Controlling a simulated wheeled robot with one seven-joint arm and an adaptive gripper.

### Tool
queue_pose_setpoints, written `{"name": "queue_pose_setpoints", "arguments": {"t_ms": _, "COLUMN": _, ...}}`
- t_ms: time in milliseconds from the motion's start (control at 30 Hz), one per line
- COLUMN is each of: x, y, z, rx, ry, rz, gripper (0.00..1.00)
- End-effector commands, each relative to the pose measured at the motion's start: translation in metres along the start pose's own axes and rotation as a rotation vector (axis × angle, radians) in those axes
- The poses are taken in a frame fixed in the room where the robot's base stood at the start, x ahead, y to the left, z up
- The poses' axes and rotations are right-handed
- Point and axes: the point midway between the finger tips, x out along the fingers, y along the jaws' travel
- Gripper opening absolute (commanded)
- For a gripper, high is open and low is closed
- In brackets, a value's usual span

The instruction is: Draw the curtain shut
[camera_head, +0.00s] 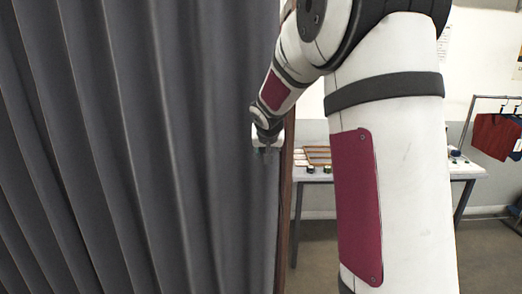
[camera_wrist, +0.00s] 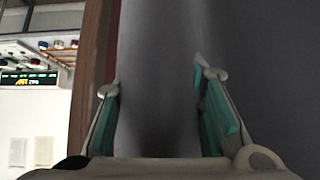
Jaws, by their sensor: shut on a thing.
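The grey curtain (camera_head: 140,150) hangs in folds over the left half of the head view. Its right edge lies along a brown upright post (camera_head: 285,200). My gripper (camera_head: 266,150) is at that right edge, small and partly hidden by its own wrist in the head view. In the wrist view, the two fingers of my gripper (camera_wrist: 157,85) with teal pads stand on either side of a fold of the curtain (camera_wrist: 155,50). The gripper is shut on this curtain fold.
A table (camera_head: 318,175) with small items stands behind, right of the post. A clothes rail with a red garment (camera_head: 494,136) is at the far right. In the wrist view, a brown post (camera_wrist: 90,80) runs close to the left finger, with a lit sign (camera_wrist: 28,80) beyond.

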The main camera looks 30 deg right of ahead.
Motion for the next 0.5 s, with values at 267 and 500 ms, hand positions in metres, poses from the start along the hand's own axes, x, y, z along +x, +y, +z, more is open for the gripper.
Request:
{"name": "queue_pose_setpoints", "arguments": {"t_ms": 267, "x": 0.0007, "y": 0.0074, "z": 0.0012, "rx": -0.002, "ry": -0.004, "rz": 0.009, "gripper": 0.00}}
{"name": "queue_pose_setpoints", "arguments": {"t_ms": 500, "x": 0.0007, "y": 0.0080, "z": 0.0014, "rx": -0.001, "ry": -0.005, "rz": 0.010, "gripper": 0.57}}
